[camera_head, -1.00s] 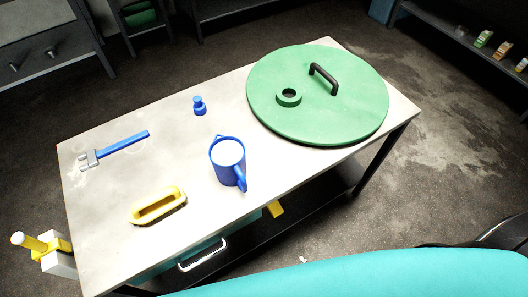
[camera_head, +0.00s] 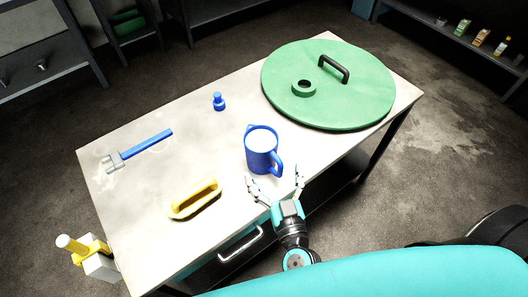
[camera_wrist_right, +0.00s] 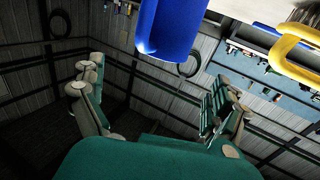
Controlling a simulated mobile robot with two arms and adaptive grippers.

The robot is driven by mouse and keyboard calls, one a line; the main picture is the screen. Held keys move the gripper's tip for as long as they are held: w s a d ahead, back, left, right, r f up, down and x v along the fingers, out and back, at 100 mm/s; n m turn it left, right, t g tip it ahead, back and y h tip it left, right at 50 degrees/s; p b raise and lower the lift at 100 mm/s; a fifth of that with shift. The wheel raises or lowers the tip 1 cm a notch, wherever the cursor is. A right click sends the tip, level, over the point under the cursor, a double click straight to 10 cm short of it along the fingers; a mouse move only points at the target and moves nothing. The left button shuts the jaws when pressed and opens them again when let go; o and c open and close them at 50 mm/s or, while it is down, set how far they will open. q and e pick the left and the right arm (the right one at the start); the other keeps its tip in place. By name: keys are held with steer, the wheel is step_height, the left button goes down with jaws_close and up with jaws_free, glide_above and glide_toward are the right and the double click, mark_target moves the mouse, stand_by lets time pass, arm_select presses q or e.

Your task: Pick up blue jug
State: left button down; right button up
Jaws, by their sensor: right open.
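The blue jug (camera_head: 260,148) stands upright on the light table near its front edge, with its handle (camera_head: 278,163) toward the lower right. My right gripper (camera_head: 276,180) is open and empty, just in front of the jug at the table's front edge. Its fingers point toward the jug and appear apart from it. In the right wrist view the gripper's spread fingers (camera_wrist_right: 155,108) show, with the blue jug (camera_wrist_right: 168,32) beyond them at the top. My left gripper is not in view.
On the table (camera_head: 215,150) lie a yellow handled tool (camera_head: 195,201) left of the jug, a blue-handled hammer-like tool (camera_head: 140,150), a small blue bottle-like piece (camera_head: 218,101) and a large green lid (camera_head: 335,105) with a black handle. A drawer handle (camera_head: 240,245) projects at the front.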

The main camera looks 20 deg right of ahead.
mark_target(265, 152)
steer(key=w+p, duration=0.1)
steer(key=w, duration=0.8)
steer(key=shift+w+f, duration=0.15)
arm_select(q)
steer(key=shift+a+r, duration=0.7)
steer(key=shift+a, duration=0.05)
arm_select(e)
steer(key=shift+c, duration=1.2)
steer(key=c, duration=1.2)
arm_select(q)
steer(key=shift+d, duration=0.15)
arm_select(e)
steer(key=shift+c, duration=0.3)
